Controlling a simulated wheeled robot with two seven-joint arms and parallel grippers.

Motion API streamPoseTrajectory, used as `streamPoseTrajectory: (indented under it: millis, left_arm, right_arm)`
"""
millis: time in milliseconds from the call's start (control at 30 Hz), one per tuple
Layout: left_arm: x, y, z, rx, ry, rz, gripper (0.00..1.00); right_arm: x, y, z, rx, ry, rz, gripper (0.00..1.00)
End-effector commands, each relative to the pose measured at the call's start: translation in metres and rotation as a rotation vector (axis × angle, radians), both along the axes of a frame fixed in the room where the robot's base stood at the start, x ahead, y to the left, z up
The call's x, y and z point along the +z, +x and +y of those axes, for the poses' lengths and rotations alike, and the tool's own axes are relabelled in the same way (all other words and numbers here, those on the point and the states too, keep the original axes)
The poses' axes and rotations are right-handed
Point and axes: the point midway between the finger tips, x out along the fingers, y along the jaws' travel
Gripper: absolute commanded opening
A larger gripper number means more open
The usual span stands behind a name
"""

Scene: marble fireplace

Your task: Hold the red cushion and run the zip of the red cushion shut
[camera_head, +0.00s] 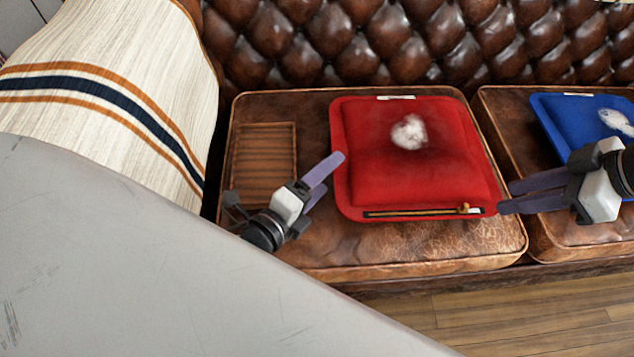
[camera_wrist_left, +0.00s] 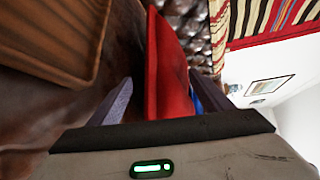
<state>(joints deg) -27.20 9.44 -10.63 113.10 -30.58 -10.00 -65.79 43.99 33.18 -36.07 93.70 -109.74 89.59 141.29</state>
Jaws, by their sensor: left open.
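The red cushion (camera_head: 415,165), with a white patch on top, lies on a brown leather seat. Its zip (camera_head: 415,212) runs along the front edge, and the gold-coloured slider (camera_head: 464,208) is near the right end. My left gripper (camera_head: 332,173) is open at the cushion's left edge. In the left wrist view the red cushion (camera_wrist_left: 168,75) shows between the open fingers (camera_wrist_left: 160,95); I cannot tell if they touch it. My right gripper (camera_head: 507,197) is at the cushion's front right corner, fingers apart and empty, just right of the slider.
A brown wooden tray (camera_head: 265,128) lies left of the cushion. A blue cushion (camera_head: 575,125) lies on the right-hand seat, behind my right gripper. The tufted leather backrest (camera_head: 390,45) rises behind. A striped cloth (camera_head: 110,85) is at the left. Wooden floor is in front.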

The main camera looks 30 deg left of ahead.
Motion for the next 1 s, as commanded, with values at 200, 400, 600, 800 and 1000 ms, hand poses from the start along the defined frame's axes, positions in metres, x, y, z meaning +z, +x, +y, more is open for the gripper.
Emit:
streamPoseTrajectory:
  millis: [200,400,600,800,1000]
  left_arm:
    - [-0.009,0.040,-0.006,0.001,-0.002,0.000,0.73]
    - [-0.016,0.066,-0.009,0.003,-0.005,0.002,0.73]
    - [-0.019,0.077,-0.011,0.002,-0.004,0.003,0.73]
    - [-0.019,0.078,-0.011,0.002,-0.005,0.003,0.73]
    - [-0.019,0.078,-0.011,0.002,-0.005,0.003,0.49]
  right_arm:
    - [0.000,0.000,0.000,0.000,0.000,0.000,0.31]
    - [0.000,0.000,0.000,0.000,0.000,0.000,0.31]
    - [0.000,0.000,0.000,0.000,0.000,0.000,0.31]
    - [0.000,0.000,0.000,0.000,0.000,0.000,0.31]
    - [0.000,0.000,0.000,0.000,0.000,0.000,0.31]
